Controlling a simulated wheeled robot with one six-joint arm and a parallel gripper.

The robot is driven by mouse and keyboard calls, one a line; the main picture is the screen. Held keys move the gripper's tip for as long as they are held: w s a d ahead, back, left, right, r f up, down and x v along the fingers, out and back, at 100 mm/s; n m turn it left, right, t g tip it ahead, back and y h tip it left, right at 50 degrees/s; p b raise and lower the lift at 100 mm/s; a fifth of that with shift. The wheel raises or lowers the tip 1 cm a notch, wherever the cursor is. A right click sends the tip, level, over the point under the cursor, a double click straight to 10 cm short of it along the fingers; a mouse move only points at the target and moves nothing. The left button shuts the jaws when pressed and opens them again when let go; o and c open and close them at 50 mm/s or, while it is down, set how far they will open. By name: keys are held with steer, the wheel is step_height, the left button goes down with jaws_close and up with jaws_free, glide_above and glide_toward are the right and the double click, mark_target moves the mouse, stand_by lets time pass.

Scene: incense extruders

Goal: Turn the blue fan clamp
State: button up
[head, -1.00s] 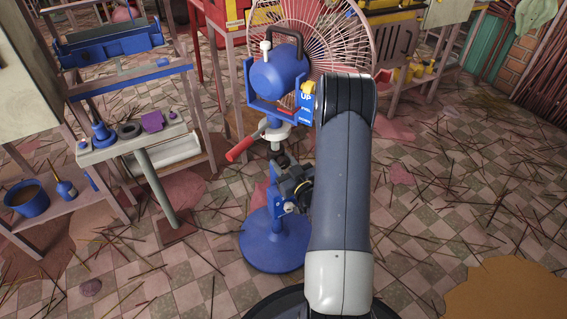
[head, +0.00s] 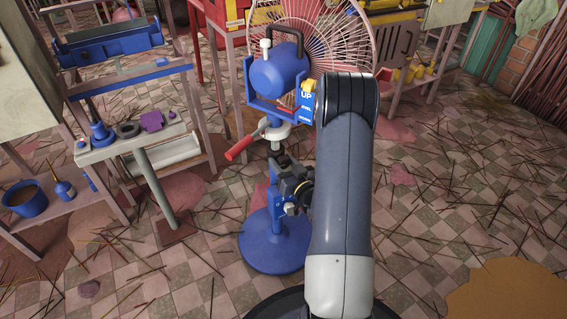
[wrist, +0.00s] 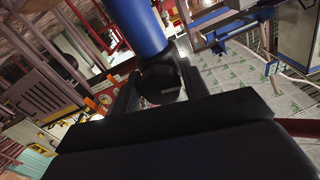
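The fan (head: 310,45) stands upright on a round blue base (head: 275,243), with a blue motor housing (head: 278,73) at the top. The blue clamp (head: 275,199) sits low on the stand, just above the base. My gripper (head: 292,188) is at the clamp's right side, partly covering it. In the wrist view, a blue cylinder (wrist: 138,27) and a dark round part (wrist: 161,82) show ahead. The dark part lies between the fingers of my gripper (wrist: 157,88), which stand apart. Whether they press on it is unclear. My arm hides the area to the right.
A red-handled lever (head: 243,147) sticks out left of the stand, above my gripper. A small table (head: 110,148) with blue and purple items stands to the left. Thin sticks litter the tiled floor (head: 450,205). The right side has free floor and a brown heap (head: 507,290).

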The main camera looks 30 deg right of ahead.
steer(key=shift+o, duration=1.4)
steer(key=shift+s, duration=0.1)
steer(key=s+p, duration=0.1)
steer(key=s, duration=0.9)
steer(key=shift+s+d, duration=0.2)
steer(key=shift+s, duration=0.15)
steer(key=w+n+b, duration=0.2)
steer(key=w, duration=0.1)
steer(key=w+n+b, duration=0.2)
steer(key=w, duration=0.2)
steer(key=w+n+b, duration=0.2)
steer(key=w+n, duration=0.1)
steer(key=shift+w+a+r+b, duration=0.1)
steer(key=shift+w+a+b, duration=0.1)
steer(key=shift+w+b, duration=0.15)
steer(key=shift+c, duration=0.6)
